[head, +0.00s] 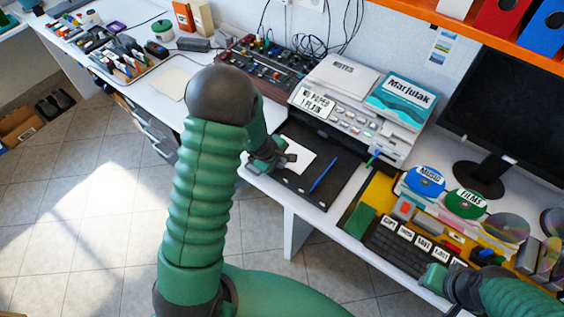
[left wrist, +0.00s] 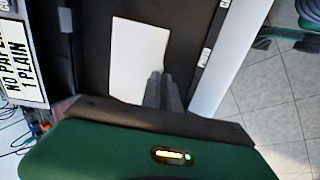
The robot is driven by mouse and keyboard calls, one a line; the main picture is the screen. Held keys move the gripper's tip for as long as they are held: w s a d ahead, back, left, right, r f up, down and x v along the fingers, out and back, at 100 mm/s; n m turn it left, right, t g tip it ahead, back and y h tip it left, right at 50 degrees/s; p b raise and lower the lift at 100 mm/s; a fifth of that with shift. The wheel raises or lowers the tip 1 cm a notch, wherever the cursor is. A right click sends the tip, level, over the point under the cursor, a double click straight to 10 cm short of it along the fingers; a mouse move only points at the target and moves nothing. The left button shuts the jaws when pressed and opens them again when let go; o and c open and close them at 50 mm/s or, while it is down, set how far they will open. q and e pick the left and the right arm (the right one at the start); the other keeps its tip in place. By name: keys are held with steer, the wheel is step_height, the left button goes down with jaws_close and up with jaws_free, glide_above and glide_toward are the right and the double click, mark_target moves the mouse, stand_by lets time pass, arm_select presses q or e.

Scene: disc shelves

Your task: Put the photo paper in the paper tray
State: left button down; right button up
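A white sheet, seemingly the photo paper (head: 300,151), lies over the dark tray (head: 345,192) in front of the printer. It also shows in the left wrist view (left wrist: 138,50), within the black tray surface (left wrist: 190,45). My left gripper (head: 289,158) is at the sheet's edge. In the left wrist view its two fingers (left wrist: 160,78) are close together and overlap the sheet's lower right corner. Whether they pinch it or only lie over it is not clear. My right gripper (head: 433,279) is at the lower right by the keyboard, its fingers too small to judge.
The printer (head: 350,122) stands behind the tray, its sign reading "NO PAPER 1 PLAIN". A blue pen (head: 323,175) lies on the tray. A keyboard (head: 400,247) and labelled discs (head: 465,204) are to the right. A cream sheet (head: 172,82) lies on the desk at left.

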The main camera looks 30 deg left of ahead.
arm_select(q)
steer(key=shift+s+a, duration=0.1)
steer(key=shift+a, duration=0.15)
steer(key=shift+a+f, duration=0.1)
steer(key=shift+a, duration=0.05)
steer(key=c, duration=1.7)
jaws_free()
steer(key=shift+a, duration=0.15)
steer(key=shift+o, duration=0.5)
steer(key=shift+d, duration=0.3)
arm_select(e)
steer(key=shift+a+r, duration=0.15)
steer(key=shift+a, duration=0.15)
